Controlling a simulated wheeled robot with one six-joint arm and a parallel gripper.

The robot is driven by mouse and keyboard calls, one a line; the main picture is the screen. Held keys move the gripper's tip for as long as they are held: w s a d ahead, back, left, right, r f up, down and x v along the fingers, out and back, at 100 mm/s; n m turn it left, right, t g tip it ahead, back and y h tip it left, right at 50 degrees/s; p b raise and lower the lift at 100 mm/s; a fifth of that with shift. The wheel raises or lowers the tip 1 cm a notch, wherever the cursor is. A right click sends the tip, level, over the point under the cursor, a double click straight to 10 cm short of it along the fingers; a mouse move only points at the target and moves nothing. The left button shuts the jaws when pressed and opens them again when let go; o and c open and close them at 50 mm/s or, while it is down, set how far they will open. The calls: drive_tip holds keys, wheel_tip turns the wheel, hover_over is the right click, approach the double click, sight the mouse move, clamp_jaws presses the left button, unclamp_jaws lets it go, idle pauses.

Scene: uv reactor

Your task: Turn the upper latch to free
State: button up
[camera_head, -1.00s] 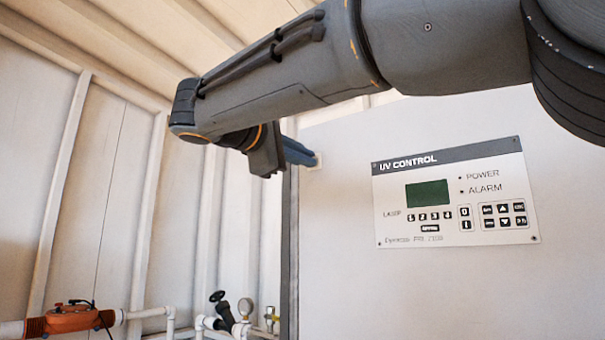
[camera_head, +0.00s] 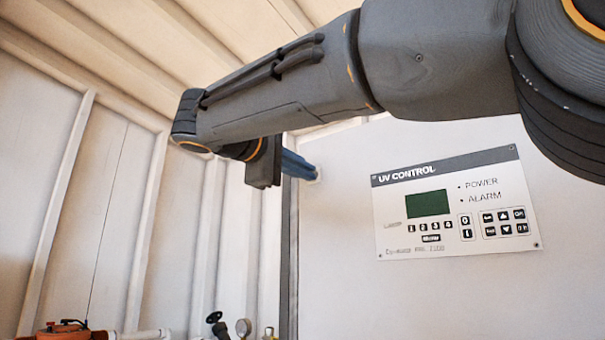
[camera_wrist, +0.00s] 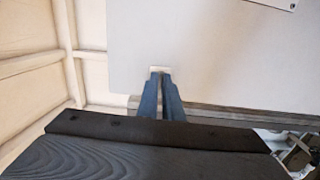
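The upper latch (camera_head: 317,175) is a small pale piece at the left edge of the white cabinet door (camera_head: 350,290). In the wrist view the latch (camera_wrist: 160,68) shows just beyond my fingertips, mostly covered by them. My gripper (camera_head: 312,172) has blue fingers that reach right to the latch from the left. In the wrist view the fingers (camera_wrist: 160,76) lie close together with a narrow gap. Whether they grip the latch or only touch it is hidden.
The UV control panel (camera_head: 455,203) is on the cabinet front, right of the latch. A dark vertical edge (camera_head: 289,240) runs beside the latch. Pipes with a black valve (camera_head: 216,325) and a gauge (camera_head: 243,327) are low at the left. Ribbed walls stand behind.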

drive_tip(key=o, duration=0.4)
drive_tip(key=b+v, duration=0.1)
drive_tip(key=v, duration=0.6)
drive_tip(key=shift+s+a, duration=0.3)
